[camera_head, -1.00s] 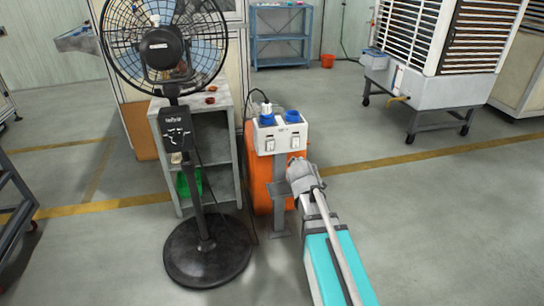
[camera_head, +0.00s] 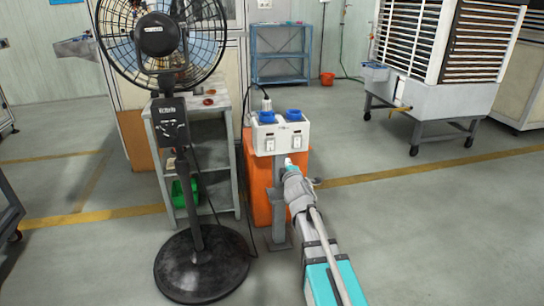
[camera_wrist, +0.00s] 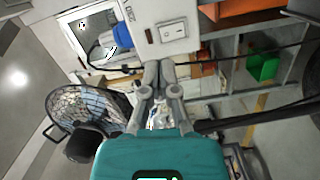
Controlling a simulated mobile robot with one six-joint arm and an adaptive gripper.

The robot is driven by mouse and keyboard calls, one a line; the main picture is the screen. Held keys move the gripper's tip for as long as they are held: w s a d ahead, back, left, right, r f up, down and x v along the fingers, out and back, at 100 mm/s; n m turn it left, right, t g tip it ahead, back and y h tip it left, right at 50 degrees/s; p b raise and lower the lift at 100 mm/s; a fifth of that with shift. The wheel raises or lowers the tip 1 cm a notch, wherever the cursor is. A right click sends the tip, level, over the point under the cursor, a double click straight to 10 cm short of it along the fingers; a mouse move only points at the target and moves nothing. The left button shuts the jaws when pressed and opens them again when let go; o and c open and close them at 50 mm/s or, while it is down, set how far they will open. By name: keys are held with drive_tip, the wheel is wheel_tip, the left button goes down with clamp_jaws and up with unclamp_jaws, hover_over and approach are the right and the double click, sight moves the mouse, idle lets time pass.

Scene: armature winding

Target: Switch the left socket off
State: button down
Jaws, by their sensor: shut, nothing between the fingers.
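The white socket box (camera_head: 280,138) stands on a grey post, with two blue sockets on top and two rocker switches on its front. A plug with a cord sits in the left blue socket (camera_head: 266,117). The left switch (camera_head: 270,145) is below it. In the wrist view, turned sideways, one white rocker switch (camera_wrist: 172,32) shows beside a blue socket (camera_wrist: 122,36) with a cord. My gripper (camera_head: 291,164) is shut and empty, just below the box front. In the wrist view, my fingertips (camera_wrist: 159,68) are close to the box's lower edge, apart from the switch.
A black pedestal fan (camera_head: 175,130) stands left of the box, beside a grey shelf (camera_head: 219,125) with a green bin. An orange panel (camera_head: 259,190) is behind the post. A large cooler (camera_head: 437,90) stands at the right.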

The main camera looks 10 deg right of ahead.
sight(271, 143)
drive_tip(key=shift+w+a+f+n+t+y+b, duration=0.35)
drive_tip(key=shift+a+f+n+y+b, duration=0.4)
drive_tip(key=shift+b, duration=0.4)
drive_tip(key=shift+w+a+f+n+t+y+b, duration=0.25)
drive_tip(key=shift+a+f+n+t+y+b, duration=0.3)
drive_tip(key=shift+n+b, duration=0.5)
drive_tip(key=shift+w+d, duration=0.1)
drive_tip(key=w, duration=0.4)
drive_tip(key=w+a+r+p, duration=0.1)
drive_tip(key=w, duration=0.8)
drive_tip(key=shift+w+a+r, duration=0.2)
drive_tip(key=shift+w+r, duration=0.1)
drive_tip(key=shift+w+r+p, duration=0.1)
drive_tip(key=shift+w+p, duration=0.2)
drive_tip(key=shift+p, duration=0.05)
drive_tip(key=shift+s, duration=0.15)
drive_tip(key=s+d+r+p, duration=0.1)
drive_tip(key=s, duration=1.2)
drive_tip(key=shift+s+d+r+p, duration=0.2)
drive_tip(key=shift+s+r+p, duration=0.15)
drive_tip(key=shift+s, duration=0.05)
